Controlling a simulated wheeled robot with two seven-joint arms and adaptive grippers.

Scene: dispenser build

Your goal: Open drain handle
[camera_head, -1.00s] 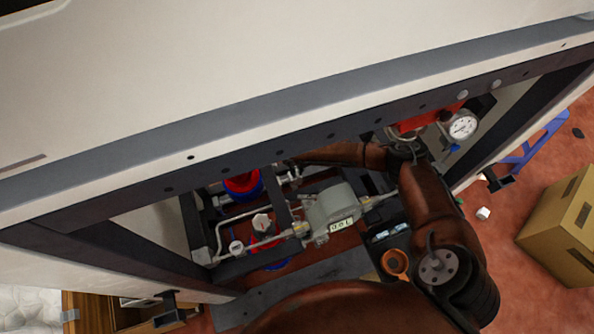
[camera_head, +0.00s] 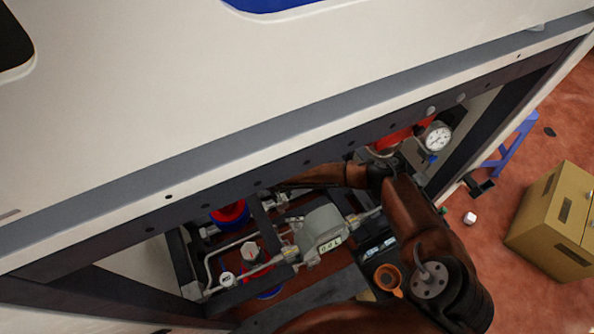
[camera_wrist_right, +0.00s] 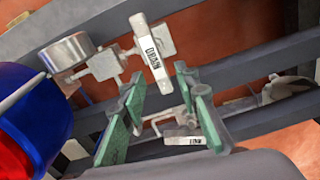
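The drain handle (camera_wrist_right: 152,48), a pale bar with a label reading DRAIN, shows at the top of the right wrist view, on a grey valve with pipe fittings. My right gripper (camera_wrist_right: 162,88) has its green-padded fingers spread apart with nothing held between them. My left gripper is not in view.
A second labelled handle (camera_wrist_right: 185,141) shows between the fingers, lower down. A blue and red cylinder (camera_wrist_right: 35,115) is close on the left. The cabinet's frame beam (camera_head: 330,148) crosses above the arm. A meter (camera_head: 322,228), pipes and a gauge (camera_head: 437,137) crowd the opening.

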